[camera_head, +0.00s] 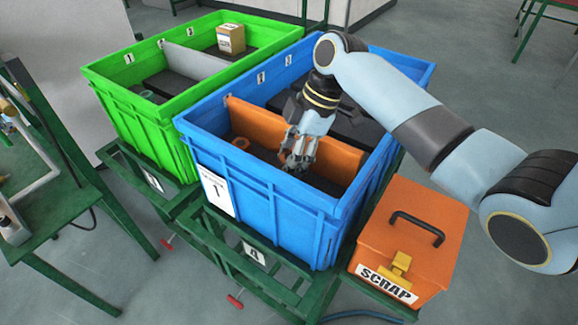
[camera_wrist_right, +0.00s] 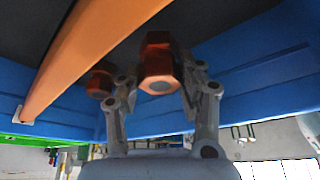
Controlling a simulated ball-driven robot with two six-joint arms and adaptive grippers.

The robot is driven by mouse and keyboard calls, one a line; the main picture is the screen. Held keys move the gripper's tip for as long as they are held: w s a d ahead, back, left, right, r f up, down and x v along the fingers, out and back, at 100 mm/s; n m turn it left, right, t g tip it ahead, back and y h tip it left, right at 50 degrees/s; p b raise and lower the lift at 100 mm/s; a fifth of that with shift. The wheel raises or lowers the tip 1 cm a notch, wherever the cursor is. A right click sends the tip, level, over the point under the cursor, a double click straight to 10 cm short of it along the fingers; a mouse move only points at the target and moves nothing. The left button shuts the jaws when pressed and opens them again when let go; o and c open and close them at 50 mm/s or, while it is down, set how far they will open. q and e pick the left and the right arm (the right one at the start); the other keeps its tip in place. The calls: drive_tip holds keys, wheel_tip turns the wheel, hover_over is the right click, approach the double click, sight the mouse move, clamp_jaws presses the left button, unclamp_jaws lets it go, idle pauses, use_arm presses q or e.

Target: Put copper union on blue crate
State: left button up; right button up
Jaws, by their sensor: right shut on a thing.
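The blue crate (camera_head: 270,205) stands in the middle of the head view, with an orange divider (camera_head: 265,130) across its inside. My right gripper (camera_head: 293,163) reaches down into the crate's front compartment, below the rim and beside the divider. In the right wrist view, my gripper (camera_wrist_right: 160,85) is shut on a copper union (camera_wrist_right: 157,62), a reddish hex-shaped piece between the fingertips. The held union cannot be made out in the head view. Another copper-coloured piece (camera_head: 240,143) lies in the front compartment, left of the gripper. My left gripper is not in view.
A green crate (camera_head: 150,125) stands to the left, with a grey divider, a small cardboard box (camera_head: 231,39) and a grey ring inside. An orange scrap box (camera_head: 420,225) stands right of the blue crate. A green-framed table (camera_head: 60,220) is at far left.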

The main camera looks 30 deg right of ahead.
wheel_tip(320, 180, down, 3)
drive_tip(key=shift+r, duration=0.2)
drive_tip(key=shift+f, duration=0.1)
drive_tip(key=shift+f, duration=0.1)
drive_tip(key=o, duration=1.2)
drive_tip(key=shift+r, duration=0.2)
drive_tip(key=v, duration=1.1)
drive_tip(key=shift+d+r+b, duration=0.25)
drive_tip(key=shift+r+b, duration=0.1)
